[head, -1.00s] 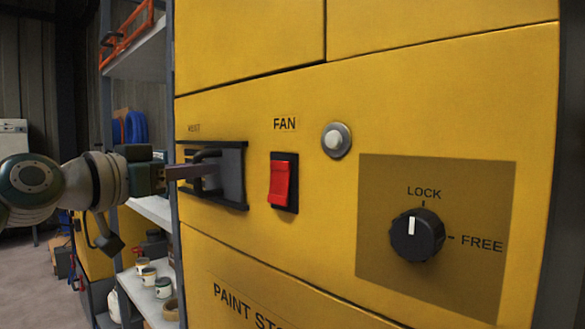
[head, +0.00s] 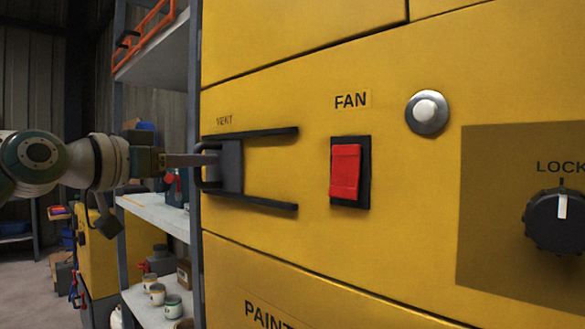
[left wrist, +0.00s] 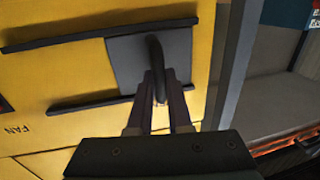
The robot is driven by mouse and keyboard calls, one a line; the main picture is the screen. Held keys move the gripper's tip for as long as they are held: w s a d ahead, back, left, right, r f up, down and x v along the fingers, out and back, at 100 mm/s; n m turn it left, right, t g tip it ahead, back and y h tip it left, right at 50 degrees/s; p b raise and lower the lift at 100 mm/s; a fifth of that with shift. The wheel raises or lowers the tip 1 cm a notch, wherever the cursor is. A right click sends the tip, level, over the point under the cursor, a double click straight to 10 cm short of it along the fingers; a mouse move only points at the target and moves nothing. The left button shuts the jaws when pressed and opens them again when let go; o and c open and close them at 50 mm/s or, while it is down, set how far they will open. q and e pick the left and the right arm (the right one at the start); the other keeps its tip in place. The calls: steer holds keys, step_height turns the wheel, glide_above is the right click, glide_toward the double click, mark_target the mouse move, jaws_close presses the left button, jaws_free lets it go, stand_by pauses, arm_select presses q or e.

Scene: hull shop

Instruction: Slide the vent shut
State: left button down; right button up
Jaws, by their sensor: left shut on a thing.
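The vent is a dark grey sliding plate (head: 233,167) between two black rails (head: 268,134) on the yellow cabinet front, under a small VENT label. The plate sits near the left end of the rails, and bare yellow shows between them to its right. It has a black loop handle (head: 201,182) on its left part. My left gripper (head: 212,160) reaches in from the left and is shut on the handle. The left wrist view shows both fingers (left wrist: 162,88) closed around the handle (left wrist: 156,58), with the plate (left wrist: 133,63) behind. My right gripper is not in view.
A red FAN switch (head: 345,172), a round silver button (head: 427,112) and a black LOCK knob (head: 556,221) are to the right on the cabinet. A metal shelf (head: 160,215) with cans (head: 172,306) stands left of the cabinet, behind my left arm.

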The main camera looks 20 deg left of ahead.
arm_select(q)
steer(key=shift+a+f, duration=0.1)
steer(key=shift+a, duration=0.2)
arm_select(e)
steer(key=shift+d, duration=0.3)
arm_select(q)
steer(key=c, duration=1)
jaws_free()
steer(key=shift+w, duration=0.1)
steer(key=shift+c, duration=0.2)
steer(key=shift+o, duration=1)
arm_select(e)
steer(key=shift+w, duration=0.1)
arm_select(q)
steer(key=b+v, duration=0.1)
steer(key=v, duration=0.9)
steer(key=shift+d+b, duration=0.15)
steer(key=shift+b, duration=0.15)
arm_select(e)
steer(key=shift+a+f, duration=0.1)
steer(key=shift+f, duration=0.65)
